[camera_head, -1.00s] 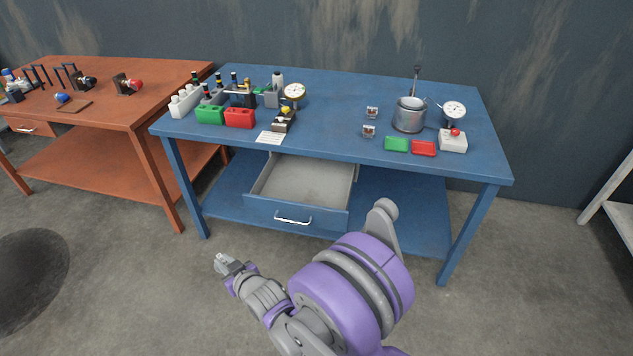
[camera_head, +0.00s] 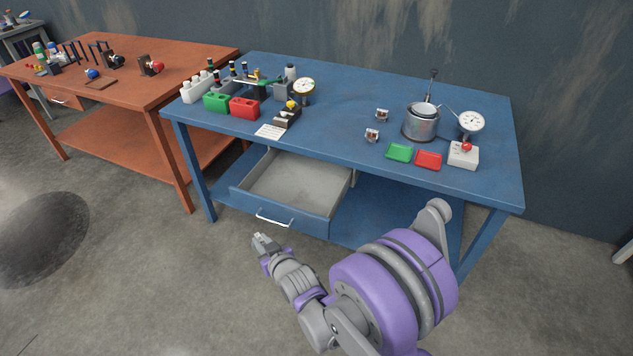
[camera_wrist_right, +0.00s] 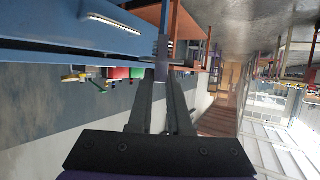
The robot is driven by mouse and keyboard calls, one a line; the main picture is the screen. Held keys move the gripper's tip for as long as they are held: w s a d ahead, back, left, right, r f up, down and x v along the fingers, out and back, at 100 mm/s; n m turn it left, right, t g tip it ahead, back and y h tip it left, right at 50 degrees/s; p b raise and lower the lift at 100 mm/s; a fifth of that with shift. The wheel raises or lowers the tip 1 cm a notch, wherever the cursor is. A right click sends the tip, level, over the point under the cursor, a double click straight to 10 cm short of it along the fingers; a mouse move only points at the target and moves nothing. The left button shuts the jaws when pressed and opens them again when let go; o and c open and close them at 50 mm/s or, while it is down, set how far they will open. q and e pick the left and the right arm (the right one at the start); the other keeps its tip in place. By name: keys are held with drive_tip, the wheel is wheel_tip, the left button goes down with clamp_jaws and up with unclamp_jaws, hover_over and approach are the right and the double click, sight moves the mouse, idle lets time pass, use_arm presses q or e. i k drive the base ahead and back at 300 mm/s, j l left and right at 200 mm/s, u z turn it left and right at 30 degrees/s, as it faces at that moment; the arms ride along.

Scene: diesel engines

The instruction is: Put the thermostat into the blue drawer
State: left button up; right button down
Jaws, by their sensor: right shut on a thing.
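The blue drawer (camera_head: 262,207) is pulled open under the blue table, and its grey inside looks empty. My right gripper (camera_head: 262,243) is in front of the drawer, near its silver handle (camera_head: 273,220). In the right wrist view the right gripper (camera_wrist_right: 164,75) is shut on a small grey metal part (camera_wrist_right: 163,47), which seems to be the thermostat; its shape is mostly unclear. The blue drawer front and handle (camera_wrist_right: 110,23) show at the upper left there. My left gripper is not in view.
The blue table (camera_head: 330,110) carries two small metal parts (camera_head: 377,125), a metal pot (camera_head: 421,122), dial gauges, and green and red trays (camera_head: 414,155). An orange table (camera_head: 120,80) stands at left. The floor before the drawer is clear.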

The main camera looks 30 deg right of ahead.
sight(307, 193)
drive_tip(key=k+l, duration=0.1)
drive_tip(key=l, duration=0.35)
drive_tip(key=k+l, duration=0.1)
drive_tip(key=l, duration=0.35)
drive_tip(key=k+l, duration=0.1)
drive_tip(key=l, duration=0.35)
drive_tip(key=k+l, duration=0.1)
drive_tip(key=l, duration=0.35)
drive_tip(key=k+l, duration=0.15)
drive_tip(key=l, duration=0.35)
drive_tip(key=k+l, duration=0.1)
drive_tip(key=l, duration=0.35)
drive_tip(key=i+l, duration=0.1)
drive_tip(key=i, duration=1.35)
